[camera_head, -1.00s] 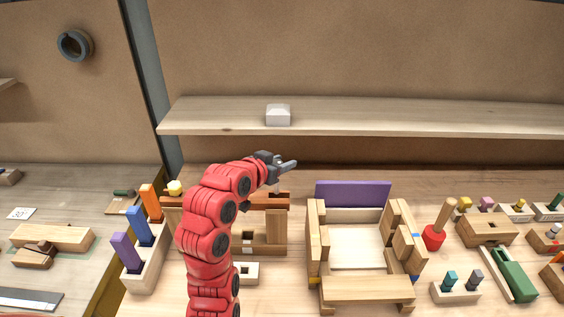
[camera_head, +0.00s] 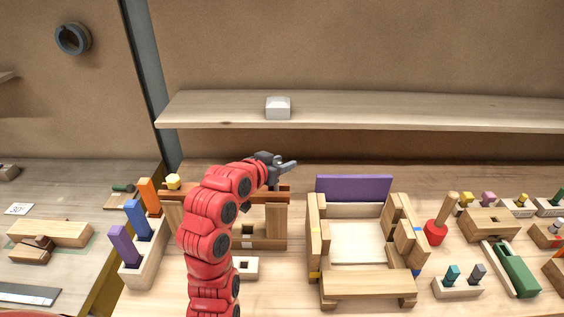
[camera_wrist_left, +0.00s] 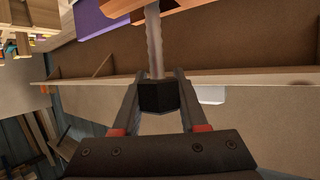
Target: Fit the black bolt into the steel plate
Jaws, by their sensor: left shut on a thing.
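My left gripper (camera_head: 286,167) is at the end of the red arm, above the workbench and below the wall shelf in the head view. In the left wrist view, its two fingers (camera_wrist_left: 158,76) are shut on the black bolt. The bolt's dark faceted head (camera_wrist_left: 160,97) sits between the fingers, and its grey threaded shank (camera_wrist_left: 154,42) points away from the palm. I cannot make out the bolt in the head view. I cannot pick out the steel plate for certain in either view. My right gripper is not in view.
A wooden frame with a purple back panel (camera_head: 354,187) stands right of my arm. A block with coloured pegs (camera_head: 146,262) stands left of it. The wall shelf (camera_head: 400,112) holds a white block (camera_head: 278,107). Several wooden pieces crowd the right side.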

